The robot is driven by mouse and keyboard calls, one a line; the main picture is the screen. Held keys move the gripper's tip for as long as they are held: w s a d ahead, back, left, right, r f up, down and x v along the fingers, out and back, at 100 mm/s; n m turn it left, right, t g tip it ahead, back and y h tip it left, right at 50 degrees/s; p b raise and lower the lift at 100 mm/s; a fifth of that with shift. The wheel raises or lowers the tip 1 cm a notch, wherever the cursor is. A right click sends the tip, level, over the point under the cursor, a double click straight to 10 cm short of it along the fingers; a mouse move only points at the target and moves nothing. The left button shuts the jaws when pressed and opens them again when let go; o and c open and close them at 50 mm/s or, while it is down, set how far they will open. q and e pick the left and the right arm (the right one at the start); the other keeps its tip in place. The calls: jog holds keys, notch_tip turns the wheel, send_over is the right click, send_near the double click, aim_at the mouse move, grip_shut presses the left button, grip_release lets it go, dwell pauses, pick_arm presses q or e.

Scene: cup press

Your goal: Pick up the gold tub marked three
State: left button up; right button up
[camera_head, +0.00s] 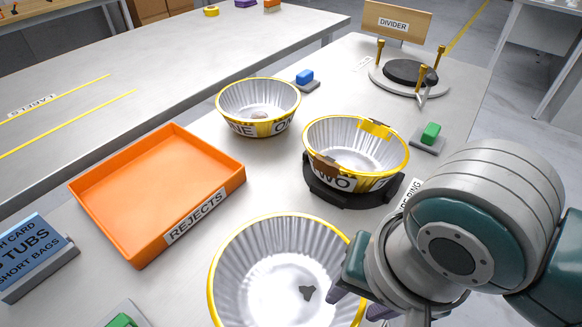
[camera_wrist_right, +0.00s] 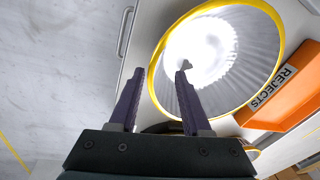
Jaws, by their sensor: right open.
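A large fluted silver tub with a gold rim (camera_head: 240,262) stands at the bottom middle of the head view; no number shows on its visible side. A small dark mark (camera_head: 307,292) is on its inside floor. The tub (camera_wrist_right: 243,70) also fills the upper right of the right wrist view. My right gripper (camera_head: 358,302) is open at the tub's right rim. In the right wrist view its purple fingers (camera_wrist_right: 158,74) appear on either side of the rim, one over the inside, one outside; nothing is gripped. My left gripper is out of view.
Tub ONE (camera_head: 258,101) stands farther back. Tub TWO (camera_head: 355,150) sits in a black ring holder (camera_head: 350,193). An orange REJECTS tray (camera_head: 157,190) lies left. A blue card sign (camera_head: 37,255), green button (camera_head: 431,133), blue button (camera_head: 304,77) and DIVIDER fixture (camera_head: 408,72) stand around.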

jog(key=f, duration=0.1)
jog(key=f+b, duration=0.1)
jog(key=f, duration=0.1)
jog(key=f+b, duration=0.1)
jog(key=f, duration=0.1)
jog(key=shift+w+a+f, duration=0.1)
jog(key=shift+w+a, duration=0.1)
jog(key=shift+w, duration=0.2)
jog(key=shift+c, duration=0.2)
jog(key=shift+c, duration=0.8)
grip_shut()
